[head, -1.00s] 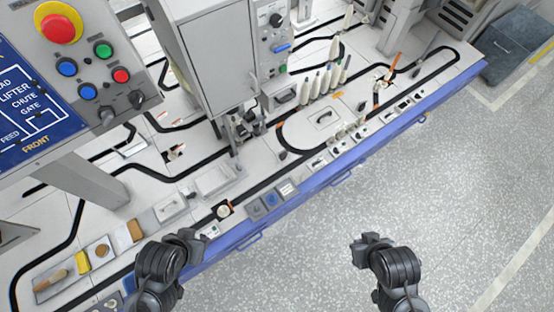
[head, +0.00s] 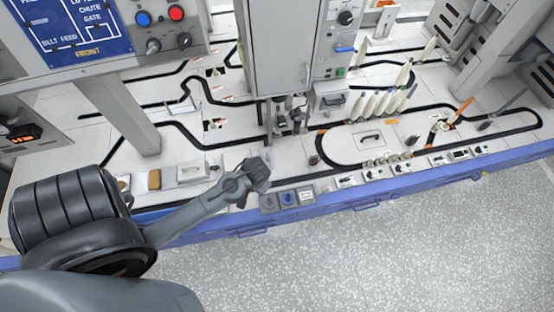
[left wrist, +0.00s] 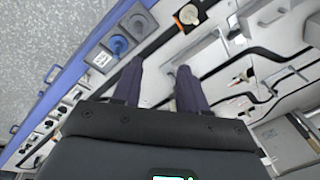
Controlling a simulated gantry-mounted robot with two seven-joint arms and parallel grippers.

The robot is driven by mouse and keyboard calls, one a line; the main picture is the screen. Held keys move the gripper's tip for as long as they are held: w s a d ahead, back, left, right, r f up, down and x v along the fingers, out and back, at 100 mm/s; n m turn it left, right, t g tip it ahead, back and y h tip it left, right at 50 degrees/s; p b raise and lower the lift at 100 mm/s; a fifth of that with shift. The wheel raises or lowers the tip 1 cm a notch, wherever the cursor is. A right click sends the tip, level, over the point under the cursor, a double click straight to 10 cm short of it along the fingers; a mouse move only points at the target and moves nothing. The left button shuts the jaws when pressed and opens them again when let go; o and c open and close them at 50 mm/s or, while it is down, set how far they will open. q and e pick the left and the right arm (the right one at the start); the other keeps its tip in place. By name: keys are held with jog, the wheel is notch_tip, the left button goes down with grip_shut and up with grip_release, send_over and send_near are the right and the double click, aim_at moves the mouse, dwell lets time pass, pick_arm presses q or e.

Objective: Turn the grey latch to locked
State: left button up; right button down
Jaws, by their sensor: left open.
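A square grey plate with a grey turning piece (head: 268,202), which looks like the latch, sits on the front edge of the bench, left of a blue knob (head: 288,198). It also shows in the left wrist view (left wrist: 138,23), above the blue knob (left wrist: 117,45). Its turned position is too small to read. My left gripper (head: 258,176) is above the bench's front strip, just behind and left of the grey piece. In the left wrist view its two fingers (left wrist: 159,70) are apart with nothing between them. My right gripper is out of view.
A white label plate (head: 306,195) is right of the blue knob. A grey lidded box (head: 192,172) is left of my gripper. A tall grey cabinet (head: 283,50) and upright bobbins (head: 384,102) stand behind. The floor in front is clear.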

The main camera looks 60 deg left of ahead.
pick_arm(q)
jog(key=w+a+f+n+g+b, duration=0.1)
jog(key=w+a+f+n+b, duration=0.3)
jog(key=a+f, duration=0.35)
jog(key=w+a+f+n+g+b, duration=0.1)
jog(key=w+a+f+n+b, duration=0.15)
jog(key=a+f+b, duration=0.45)
jog(key=n+t+h+b, duration=0.2)
jog(key=n+b, duration=0.1)
jog(key=b, duration=0.6)
send_over(268, 156)
notch_tip(268, 156, down, 4)
notch_tip(268, 156, down, 10)
jog(key=b, duration=0.7)
jog(key=shift+s, duration=0.1)
jog(key=shift+c, duration=0.4)
grip_shut()
